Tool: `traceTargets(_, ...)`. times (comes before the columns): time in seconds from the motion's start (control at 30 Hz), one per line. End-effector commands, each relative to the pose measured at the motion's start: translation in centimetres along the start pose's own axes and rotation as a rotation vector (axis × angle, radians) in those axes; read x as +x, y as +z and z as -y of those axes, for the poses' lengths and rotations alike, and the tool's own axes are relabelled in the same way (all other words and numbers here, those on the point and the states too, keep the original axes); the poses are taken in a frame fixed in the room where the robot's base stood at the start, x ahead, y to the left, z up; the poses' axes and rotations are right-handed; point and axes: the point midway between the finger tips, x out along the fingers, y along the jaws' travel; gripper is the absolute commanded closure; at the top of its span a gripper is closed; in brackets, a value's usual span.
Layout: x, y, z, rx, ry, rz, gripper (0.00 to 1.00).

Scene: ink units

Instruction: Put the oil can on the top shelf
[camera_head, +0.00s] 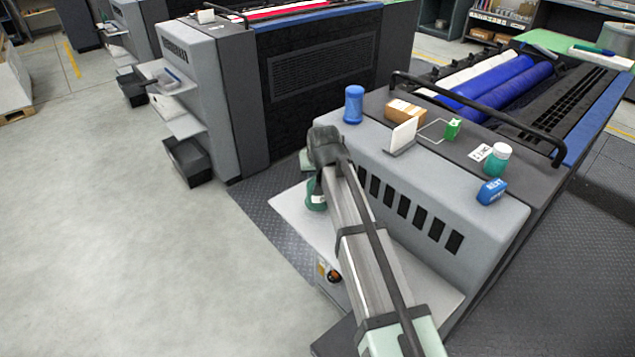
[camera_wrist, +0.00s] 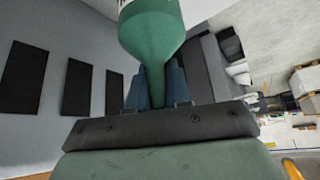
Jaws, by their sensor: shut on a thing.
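The green oil can (camera_wrist: 152,35) fills the top middle of the wrist view. Its body tapers down to a narrow part between the two blue-grey fingers of my gripper (camera_wrist: 157,88), which is shut on it. In the head view the oil can (camera_head: 316,195) shows beside my arm, in front of the near ink unit and over a pale ledge (camera_head: 285,208). My arm hides part of it, and I cannot tell whether it touches the ledge. The fingers are hidden in the head view. The unit's flat grey top (camera_head: 420,165) is above the ledge.
The floor at left is clear.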

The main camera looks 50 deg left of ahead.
Motion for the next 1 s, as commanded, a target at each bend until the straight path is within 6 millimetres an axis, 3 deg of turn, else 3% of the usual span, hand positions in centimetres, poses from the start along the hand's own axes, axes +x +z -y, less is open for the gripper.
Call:
traceTargets(0.4, 3.1, 2.0, 0.0, 0.000, 0.000, -0.001, 1.00)
traceTargets(0.77, 3.4, 2.1, 0.0, 0.000, 0.000, -0.001, 1.00)
traceTargets(0.8, 3.3, 2.1, 0.0, 0.000, 0.000, 0.000, 0.78)
traceTargets(1.0, 3.3, 2.1, 0.0, 0.000, 0.000, 0.000, 0.58)
